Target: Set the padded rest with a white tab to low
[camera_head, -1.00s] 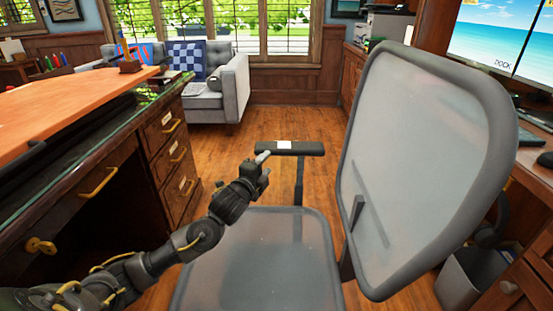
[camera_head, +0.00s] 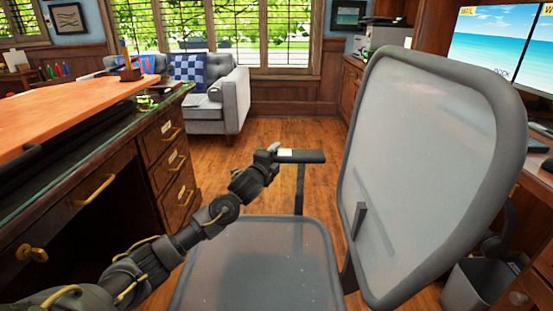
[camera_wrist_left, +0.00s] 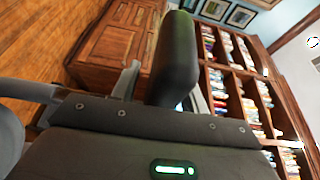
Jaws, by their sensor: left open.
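The padded rest (camera_head: 306,157) is a dark armrest on a post beside the grey chair seat (camera_head: 262,262). Its white tab (camera_head: 285,154) shows at the pad's left part, right by my gripper. My left gripper (camera_head: 271,152) is at the left end of the rest and hides that end. In the left wrist view the dark pad (camera_wrist_left: 178,62) stands between the two open fingers (camera_wrist_left: 165,88). Whether the fingers touch it I cannot tell. My right gripper is not in view.
The tall grey chair back (camera_head: 430,170) stands on the right. A wooden desk (camera_head: 125,180) with drawers is on the left. A grey sofa (camera_head: 232,95) is by the window. Wood floor (camera_head: 270,132) is clear beyond the rest. A bin (camera_head: 480,285) is at lower right.

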